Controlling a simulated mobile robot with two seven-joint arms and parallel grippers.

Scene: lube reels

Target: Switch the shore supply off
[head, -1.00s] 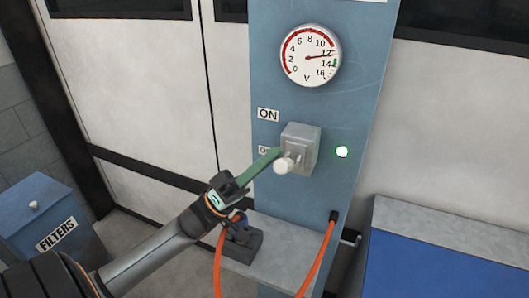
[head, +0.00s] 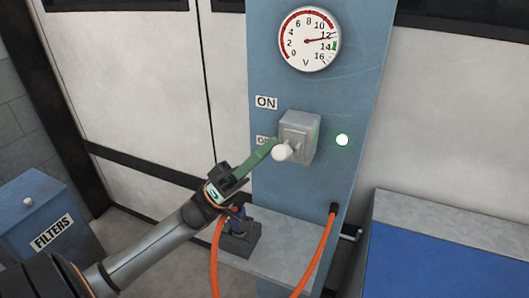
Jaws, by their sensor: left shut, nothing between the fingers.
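The grey switch box (head: 300,136) is on the blue panel, with a lever ending in a white ball knob (head: 280,152). The knob juts out towards me at the lower left of the box. The ON label (head: 266,102) is up and left of the box. A lower label (head: 262,140) is mostly hidden by my gripper. My left gripper (head: 271,146) has its green fingers shut and empty, with the tips at the knob's upper left. I cannot tell whether they touch it. My right gripper is out of view.
A round gauge (head: 310,39) marked V reads about 12 to 13. Orange cables (head: 318,258) hang over the grey ledge (head: 277,243) below. A blue FILTERS bin (head: 40,210) stands at left.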

